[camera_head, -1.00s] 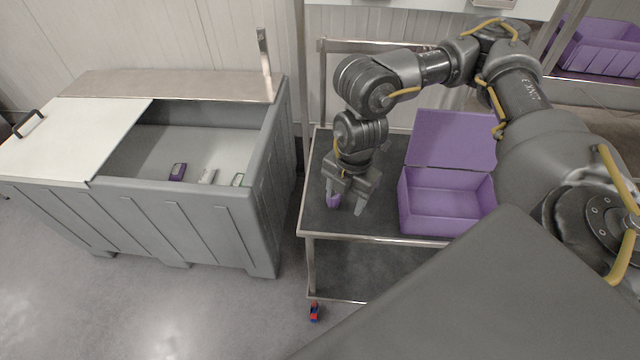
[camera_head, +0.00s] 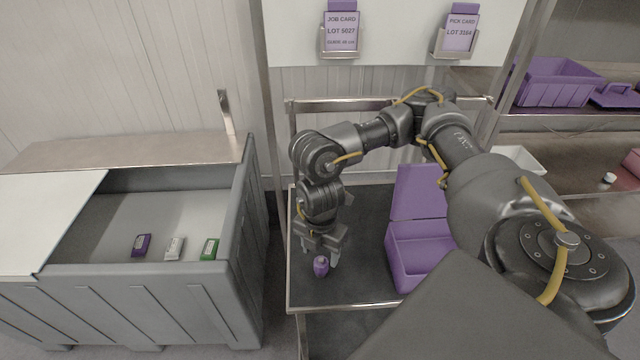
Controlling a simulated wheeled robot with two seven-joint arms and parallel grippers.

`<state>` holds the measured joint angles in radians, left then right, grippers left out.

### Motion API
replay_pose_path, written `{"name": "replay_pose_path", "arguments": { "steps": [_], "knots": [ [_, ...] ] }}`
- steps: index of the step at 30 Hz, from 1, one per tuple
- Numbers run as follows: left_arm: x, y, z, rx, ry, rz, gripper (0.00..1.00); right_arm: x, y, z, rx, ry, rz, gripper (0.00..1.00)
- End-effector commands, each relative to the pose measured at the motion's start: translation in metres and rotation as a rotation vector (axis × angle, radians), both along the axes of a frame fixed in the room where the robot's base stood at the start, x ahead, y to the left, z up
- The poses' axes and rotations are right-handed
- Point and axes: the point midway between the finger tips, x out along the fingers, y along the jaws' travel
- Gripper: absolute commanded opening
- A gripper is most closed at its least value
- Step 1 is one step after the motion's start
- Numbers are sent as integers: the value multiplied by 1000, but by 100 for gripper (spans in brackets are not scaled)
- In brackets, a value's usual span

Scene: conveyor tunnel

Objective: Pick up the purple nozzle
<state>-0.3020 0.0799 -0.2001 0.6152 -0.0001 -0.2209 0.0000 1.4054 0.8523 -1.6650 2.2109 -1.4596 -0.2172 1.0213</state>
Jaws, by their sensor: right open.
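My left gripper is not in view.
An open purple box (camera_head: 418,262) with its lid raised stands on the cart right of the gripper. A grey bin (camera_head: 205,275) at left holds several small blocks. A purple crate (camera_head: 556,84) sits on the right shelf. Two cards hang above.

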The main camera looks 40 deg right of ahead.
Motion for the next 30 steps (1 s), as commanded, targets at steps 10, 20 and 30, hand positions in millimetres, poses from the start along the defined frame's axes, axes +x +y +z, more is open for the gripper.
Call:
{"name": "replay_pose_path", "arguments": {
  "steps": [10,20,30],
  "knots": [
    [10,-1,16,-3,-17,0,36,-2,-2,-26,-3,5,-4,58],
    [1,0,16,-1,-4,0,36,-1,-2,-53,0,0,-3,58],
    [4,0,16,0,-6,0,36,-1,-1,-52,0,0,-2,30]
  ]
}}
